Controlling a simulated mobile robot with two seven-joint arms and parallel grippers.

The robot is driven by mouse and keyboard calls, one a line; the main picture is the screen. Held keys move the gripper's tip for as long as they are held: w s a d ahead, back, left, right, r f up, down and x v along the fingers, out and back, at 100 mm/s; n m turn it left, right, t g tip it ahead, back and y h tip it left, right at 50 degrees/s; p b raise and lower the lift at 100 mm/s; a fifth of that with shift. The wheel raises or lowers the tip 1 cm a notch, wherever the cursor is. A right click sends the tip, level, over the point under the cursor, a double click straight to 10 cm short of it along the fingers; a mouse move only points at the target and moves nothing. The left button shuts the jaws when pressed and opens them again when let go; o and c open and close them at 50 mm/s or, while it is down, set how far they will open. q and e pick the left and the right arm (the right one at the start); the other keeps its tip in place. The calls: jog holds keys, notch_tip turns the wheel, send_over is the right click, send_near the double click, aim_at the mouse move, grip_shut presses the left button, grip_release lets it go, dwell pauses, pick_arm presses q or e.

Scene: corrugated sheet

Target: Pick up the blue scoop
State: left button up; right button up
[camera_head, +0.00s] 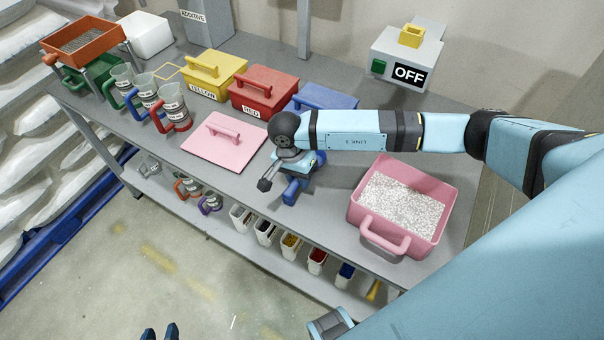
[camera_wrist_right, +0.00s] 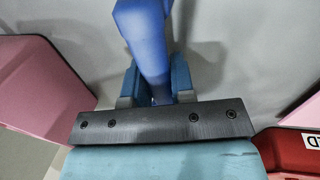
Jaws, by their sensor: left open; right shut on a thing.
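The blue scoop (camera_head: 292,190) is at the front edge of the grey table, partly hidden by my right wrist and gripper. In the right wrist view its smooth blue handle (camera_wrist_right: 147,40) runs between the two fingers. My right gripper (camera_head: 282,181) is shut on this handle. I cannot tell whether the scoop touches the tabletop or is slightly above it. My left gripper (camera_head: 160,333) shows only as two dark fingertips, apart and empty, at the bottom edge of the head view, over the floor.
A pink bin (camera_head: 447,203) of white-grey granules stands right of the scoop, and a pink lid (camera_head: 215,148) lies left. Yellow (camera_head: 226,80), red (camera_head: 277,98) and blue (camera_head: 340,99) lidded boxes stand behind. Measuring jugs stand at left. A lower shelf holds small containers.

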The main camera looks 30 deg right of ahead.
notch_tip(320, 180, up, 20)
jog(key=shift+b, duration=0.4)
jog(key=shift+w, duration=0.1)
dwell(1.2)
